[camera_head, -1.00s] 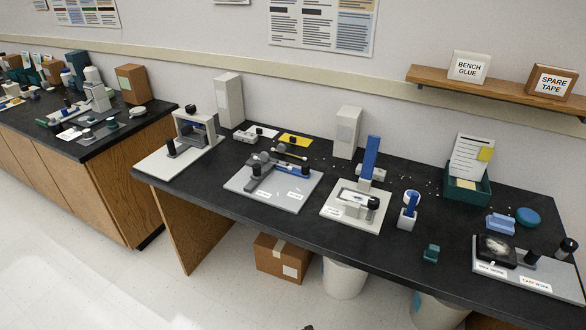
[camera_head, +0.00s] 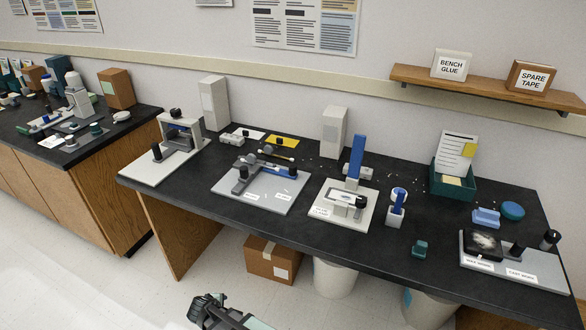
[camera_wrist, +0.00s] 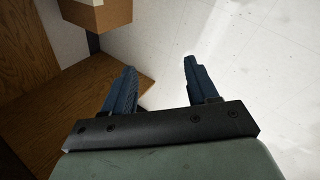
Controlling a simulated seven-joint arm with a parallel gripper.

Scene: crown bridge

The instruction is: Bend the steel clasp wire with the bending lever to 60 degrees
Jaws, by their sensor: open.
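A grey plate (camera_head: 288,202) in the middle of the dark bench carries a grey lever-like arm (camera_head: 246,170), a blue part (camera_head: 279,171), black knobs and two small white labels. It looks like the bending fixture, but I cannot be sure. The steel clasp wire is too small to make out. My gripper (camera_head: 206,302) is at the bottom of the head view, low in front of the bench and well apart from the fixture. In the wrist view my gripper (camera_wrist: 160,82) has its two dark blue fingers spread, with nothing between them.
To the right stand a white-based device with a tall blue post (camera_head: 356,158), a small blue-topped stand (camera_head: 396,208) and a grey labelled board (camera_head: 520,280). A white-based frame (camera_head: 180,138) stands left. A cardboard box (camera_head: 272,260) and bins are below the bench.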

